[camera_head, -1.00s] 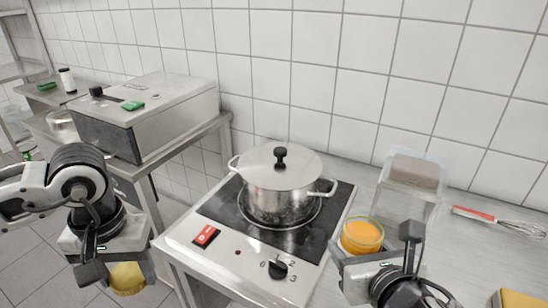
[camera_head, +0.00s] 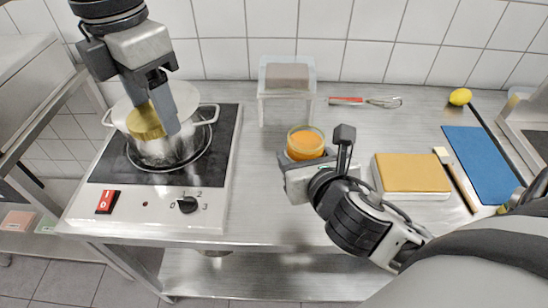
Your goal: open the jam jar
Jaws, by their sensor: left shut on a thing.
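The jam jar (camera_head: 306,144) is a glass jar with orange contents and no lid on it. It stands upright on the steel counter. My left gripper (camera_head: 157,108) is shut on a round golden-yellow lid (camera_head: 145,122). It holds the lid above the pot on the left, well apart from the jar. My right gripper (camera_head: 313,152) is at the jar, with its fingers near the jar's sides. I cannot tell whether they press on the glass; the jar's lower part is partly hidden.
The pot (camera_head: 170,150) stands on the hob (camera_head: 215,155). A clear container (camera_head: 287,90) is behind the jar, a whisk (camera_head: 365,101) beyond it. A yellow block (camera_head: 412,173), a brush (camera_head: 455,180) and a blue board (camera_head: 480,160) lie to the right.

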